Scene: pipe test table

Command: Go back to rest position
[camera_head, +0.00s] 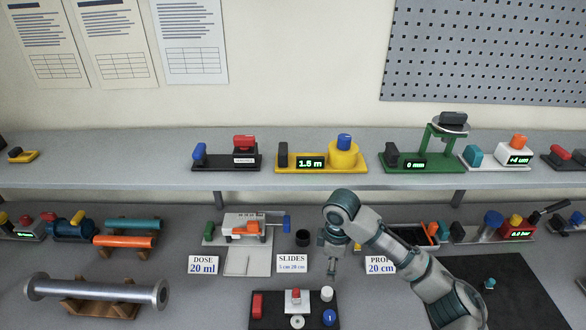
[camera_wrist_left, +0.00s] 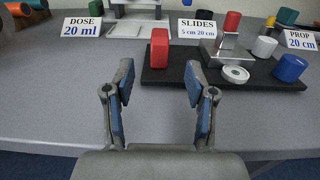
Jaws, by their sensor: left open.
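My left gripper (camera_wrist_left: 159,72) shows in the left wrist view. Its two blue-padded fingers stand apart with nothing between them, over the table's front edge. It is not visible in the head view. In the head view my right arm comes in from the lower right. Its gripper (camera_head: 332,270) points down above the table, between the slides card and the prop card. Its fingers are too small to tell whether they are open or shut.
A black tray (camera_head: 265,316) with red, white and blue pieces lies at the front; it also shows in the left wrist view (camera_wrist_left: 262,92). A grey pipe (camera_head: 95,290) rests on wooden supports at left. A shelf (camera_head: 110,170) with several devices runs behind.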

